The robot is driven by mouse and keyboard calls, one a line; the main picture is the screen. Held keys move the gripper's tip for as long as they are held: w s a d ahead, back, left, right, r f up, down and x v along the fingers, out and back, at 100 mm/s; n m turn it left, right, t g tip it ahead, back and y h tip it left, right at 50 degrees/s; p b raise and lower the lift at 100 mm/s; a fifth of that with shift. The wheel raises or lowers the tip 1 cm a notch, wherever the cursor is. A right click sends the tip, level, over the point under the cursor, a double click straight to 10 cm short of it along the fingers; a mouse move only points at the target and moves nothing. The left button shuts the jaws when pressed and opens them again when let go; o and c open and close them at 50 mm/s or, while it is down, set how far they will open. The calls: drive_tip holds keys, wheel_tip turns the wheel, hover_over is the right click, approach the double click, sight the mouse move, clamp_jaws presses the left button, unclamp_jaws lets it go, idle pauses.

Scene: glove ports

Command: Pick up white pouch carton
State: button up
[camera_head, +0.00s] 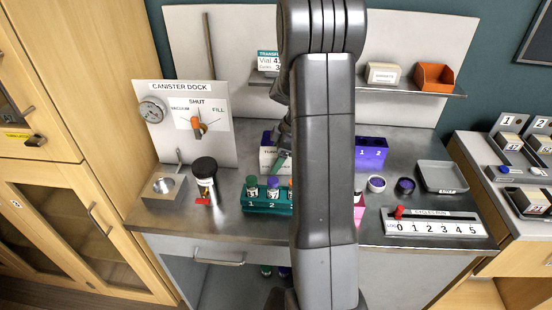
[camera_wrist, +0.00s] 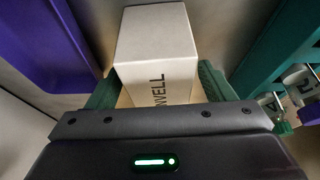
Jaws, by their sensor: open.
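A white carton (camera_wrist: 156,48) with dark lettering ending in "WELL" stands between the two green fingers of my gripper (camera_wrist: 158,72) in the wrist view. The fingers are open, one on each side of it; I cannot tell whether either touches it. The lower part of the carton is hidden by the gripper body. In the head view, a white lettered carton (camera_head: 268,158) shows on the bench behind the vial rack, partly covered by my arm. A green finger of my gripper (camera_head: 282,161) shows beside it.
A teal vial rack (camera_head: 262,208) is close in front of the carton; it also shows at right in the wrist view (camera_wrist: 262,62). A purple bin (camera_wrist: 48,45) is at left there. A black-capped canister (camera_head: 204,181) stands left of the rack. A shelf (camera_head: 410,90) overhangs behind.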

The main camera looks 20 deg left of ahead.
drive_tip(key=shift+x, duration=1.05)
drive_tip(key=c, duration=1.1)
